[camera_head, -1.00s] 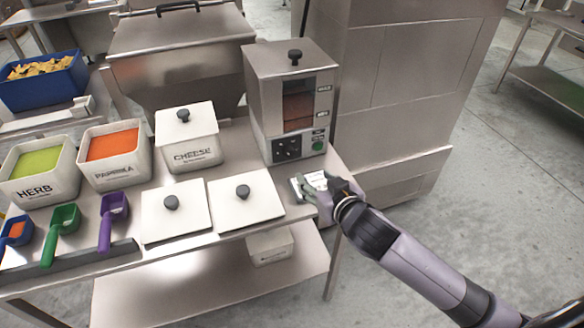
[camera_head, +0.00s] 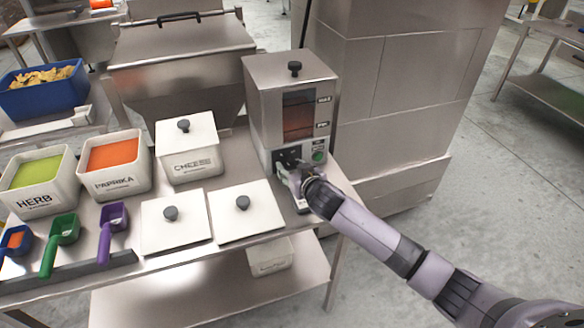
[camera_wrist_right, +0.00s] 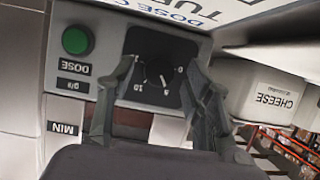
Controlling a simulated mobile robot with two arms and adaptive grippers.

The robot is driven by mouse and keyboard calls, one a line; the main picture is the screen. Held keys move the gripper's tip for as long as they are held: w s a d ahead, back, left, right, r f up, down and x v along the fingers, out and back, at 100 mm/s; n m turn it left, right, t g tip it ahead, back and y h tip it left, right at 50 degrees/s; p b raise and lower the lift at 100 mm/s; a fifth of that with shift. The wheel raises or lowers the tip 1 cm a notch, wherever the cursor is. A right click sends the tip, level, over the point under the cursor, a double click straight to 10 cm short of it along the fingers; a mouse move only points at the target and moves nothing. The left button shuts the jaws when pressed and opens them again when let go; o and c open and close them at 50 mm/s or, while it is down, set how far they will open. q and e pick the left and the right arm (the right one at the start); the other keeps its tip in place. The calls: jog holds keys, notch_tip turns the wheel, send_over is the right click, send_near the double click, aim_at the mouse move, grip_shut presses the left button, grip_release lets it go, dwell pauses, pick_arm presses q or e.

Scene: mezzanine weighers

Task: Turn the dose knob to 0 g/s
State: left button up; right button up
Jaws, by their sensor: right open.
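The dose knob (camera_wrist_right: 160,72) is a dark round knob on a black dial plate with white scale marks, on the front of the steel dosing machine (camera_head: 262,100). Its exact setting is too small to read surely. My right gripper (camera_head: 291,172) is at the machine's lower front and hides the knob in the head view. In the right wrist view its two fingers (camera_wrist_right: 162,66) are open, one on each side of the knob, with gaps showing. The green DOSE button (camera_wrist_right: 77,40) is beside the dial; it also shows in the head view (camera_head: 318,156). My left gripper is not in view.
A white sign (camera_wrist_right: 180,12) with DOSE and TURN lettering is close to the dial. The CHEESE bin (camera_head: 190,165) stands left of the machine. Two white lids (camera_head: 240,222) lie on the table in front.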

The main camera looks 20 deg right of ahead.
jog(key=shift+w+f, duration=0.15)
jog(key=shift+w, duration=0.25)
grip_shut()
dwell(0.4)
